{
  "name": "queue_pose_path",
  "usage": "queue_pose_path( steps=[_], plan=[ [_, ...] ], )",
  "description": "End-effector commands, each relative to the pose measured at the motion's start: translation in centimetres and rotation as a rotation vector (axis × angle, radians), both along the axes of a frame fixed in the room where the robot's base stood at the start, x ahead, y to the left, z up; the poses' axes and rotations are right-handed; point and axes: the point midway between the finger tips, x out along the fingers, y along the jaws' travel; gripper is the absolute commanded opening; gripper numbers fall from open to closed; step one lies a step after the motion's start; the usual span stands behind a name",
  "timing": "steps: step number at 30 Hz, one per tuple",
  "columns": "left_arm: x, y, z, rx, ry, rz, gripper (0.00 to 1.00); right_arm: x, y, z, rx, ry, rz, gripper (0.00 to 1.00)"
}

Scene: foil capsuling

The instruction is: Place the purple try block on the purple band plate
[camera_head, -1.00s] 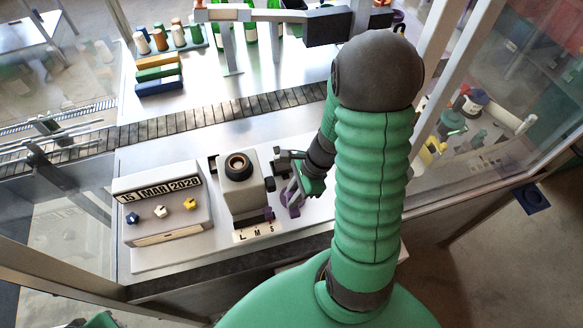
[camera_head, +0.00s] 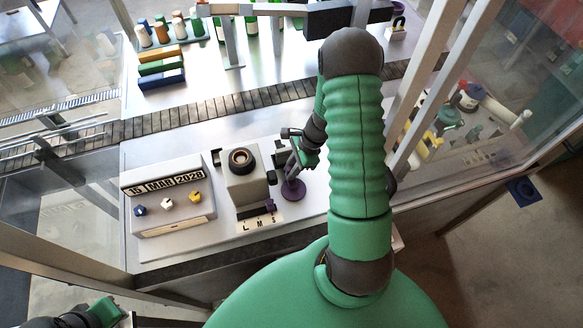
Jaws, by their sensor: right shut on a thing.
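My right gripper (camera_head: 294,163) reaches down to the right of the grey capsuling machine (camera_head: 243,185). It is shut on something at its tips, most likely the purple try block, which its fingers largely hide. A round, flat purple plate (camera_head: 293,191), apparently the purple band plate, lies on the bench top just below the gripper tips. I cannot tell whether the held thing touches the plate.
A date box (camera_head: 168,207) with three small knobs stands left of the machine. A dark purple part (camera_head: 270,206) sits at the machine's lower right, above an L M S scale (camera_head: 260,221). A conveyor (camera_head: 215,108) runs behind. Bare bench (camera_head: 315,185) lies right of the plate.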

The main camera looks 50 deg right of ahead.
Motion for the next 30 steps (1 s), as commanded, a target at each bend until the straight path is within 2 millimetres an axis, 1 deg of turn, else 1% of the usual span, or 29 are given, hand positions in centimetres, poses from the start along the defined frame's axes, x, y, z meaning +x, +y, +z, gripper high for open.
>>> queue_pose_path(
  steps=[2,3,7,14,17,18,20,24,27,30],
  plan=[
    [0.0,0.0,-0.3,0.000,0.000,0.000,0.25,0.0,0.0,-0.3,0.000,0.000,0.000,0.00],
    [0.0,0.0,-0.2,0.000,0.000,0.000,0.25,0.0,0.0,-0.2,0.000,0.000,0.000,0.25],
    [0.0,0.0,-0.2,0.000,0.000,0.000,0.25,0.0,-0.1,-0.2,0.001,-0.001,0.000,0.41],
    [0.0,0.0,-0.2,0.000,0.000,0.000,0.25,0.0,-0.1,-0.2,0.002,0.001,-0.001,0.41],
    [0.0,0.0,0.1,0.000,0.000,0.000,0.25,0.0,-0.2,0.2,0.000,0.000,0.000,0.41],
    [0.0,0.0,-0.2,0.000,0.000,0.000,0.25,0.0,-0.4,0.5,-0.001,-0.002,-0.001,0.41],
    [0.0,0.0,-0.5,0.000,0.000,0.000,0.25,-0.2,-0.7,1.3,-0.003,-0.003,0.000,0.41],
    [0.0,0.0,-1.1,0.000,0.000,0.000,0.25,-0.8,-1.6,4.1,-0.004,-0.005,0.000,0.41],
    [0.0,0.0,-1.4,0.000,0.000,0.000,0.25,-1.2,-2.2,5.8,-0.003,-0.003,0.000,0.41],
    [0.0,0.0,-1.5,0.000,0.000,0.000,0.25,-1.4,-2.5,6.7,-0.002,-0.001,-0.001,0.41]
  ],
)
